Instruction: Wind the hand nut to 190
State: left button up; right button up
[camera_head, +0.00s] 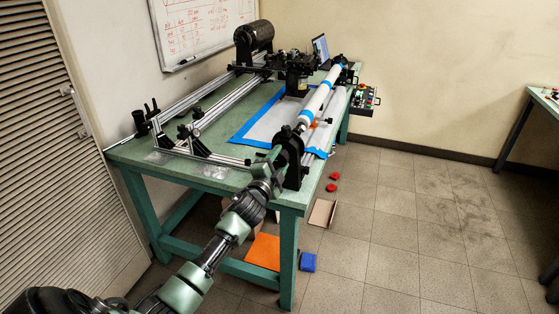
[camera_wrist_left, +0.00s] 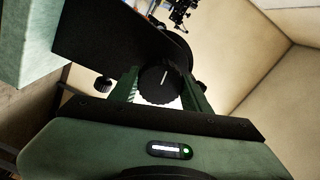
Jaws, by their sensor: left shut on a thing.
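The hand nut (camera_wrist_left: 160,84) is a dark, ribbed round knob with a pale line mark on its face, in the middle of the left wrist view. My left gripper (camera_wrist_left: 160,92) has its two green fingers on either side of the knob and is shut on it. In the head view my left gripper (camera_head: 268,172) is at the near end of the winding machine, against the black end support (camera_head: 291,152). The nut itself is hidden there by the gripper. I cannot read any number on the nut. My right gripper is not in view.
The green table (camera_head: 215,178) carries the white tube (camera_head: 318,100) with blue bands, metal rails and a black motor (camera_head: 254,38). A control box (camera_head: 366,97) hangs at its right side. Red pieces (camera_head: 333,181), an orange sheet (camera_head: 263,252) and a blue block (camera_head: 308,262) lie on the floor. The floor to the right is clear.

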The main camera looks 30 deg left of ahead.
pick_arm(q)
jog(key=o, duration=1.4)
jog(key=shift+c, duration=0.2)
jog(key=v, duration=0.8)
jog(key=shift+b, duration=0.3)
